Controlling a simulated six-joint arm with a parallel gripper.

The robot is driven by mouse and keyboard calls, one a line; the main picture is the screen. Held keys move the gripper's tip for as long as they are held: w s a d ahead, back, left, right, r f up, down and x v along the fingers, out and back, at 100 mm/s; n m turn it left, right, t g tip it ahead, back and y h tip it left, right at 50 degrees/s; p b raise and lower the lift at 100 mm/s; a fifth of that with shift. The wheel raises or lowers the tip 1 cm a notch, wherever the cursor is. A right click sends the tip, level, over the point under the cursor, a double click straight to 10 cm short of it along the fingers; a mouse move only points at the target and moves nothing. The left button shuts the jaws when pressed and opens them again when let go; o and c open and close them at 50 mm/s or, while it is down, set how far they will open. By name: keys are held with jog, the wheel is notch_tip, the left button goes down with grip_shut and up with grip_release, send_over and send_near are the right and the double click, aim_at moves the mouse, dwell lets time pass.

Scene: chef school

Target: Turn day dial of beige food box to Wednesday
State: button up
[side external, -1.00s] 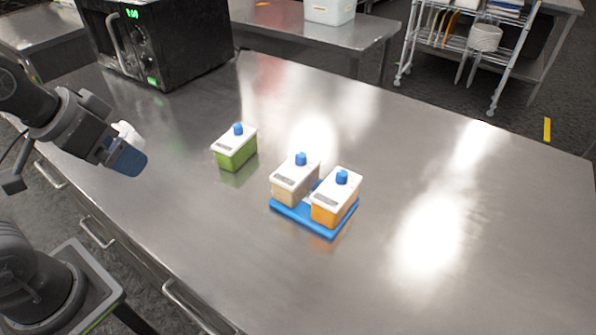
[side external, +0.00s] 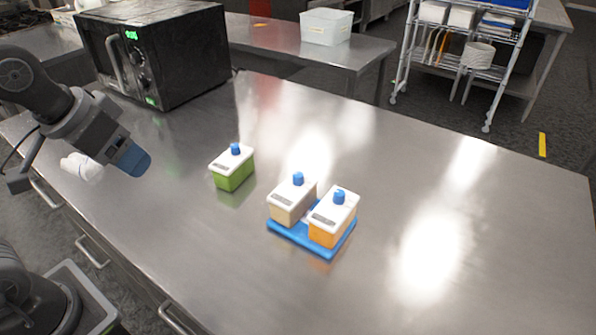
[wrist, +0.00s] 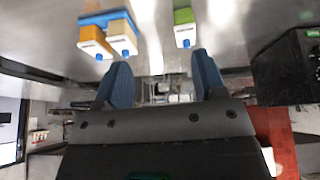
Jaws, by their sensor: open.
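The beige food box (side external: 287,207) has a white lid with a grey label strip and a blue dial (side external: 298,179) on top. It stands on a blue tray (side external: 290,235) beside an orange food box (side external: 327,234). The dial's setting is too small to read. In the wrist view the beige box (wrist: 116,29) is at the upper left with its dial (wrist: 125,52). My gripper (side external: 132,160) is at the left, away from the boxes, above the counter's front edge. Its two blue fingers stand apart with nothing between them in the wrist view (wrist: 157,82).
A green food box (side external: 233,175) stands alone on the steel counter (side external: 420,210), left of the tray. A black microwave (side external: 165,60) stands at the back left. The counter right of the tray is clear. A white bin (side external: 326,27) sits on a table behind.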

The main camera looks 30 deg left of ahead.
jog(key=shift+n+g, duration=0.5)
jog(key=shift+g, duration=0.4)
jog(key=w+d+r, duration=0.1)
jog(key=w, duration=0.2)
jog(key=w+d+r, duration=0.1)
jog(key=w, duration=0.2)
jog(key=w+d+r, duration=0.1)
jog(key=w, duration=0.1)
jog(key=shift+w+r, duration=0.4)
jog(key=shift+c, duration=1.1)
jog(key=n+g, duration=0.2)
jog(key=g, duration=0.1)
send_over(298, 174)
notch_tip(298, 174, down, 5)
notch_tip(298, 174, down, 13)
jog(key=shift+f, duration=0.2)
jog(key=shift+c, duration=0.2)
grip_shut()
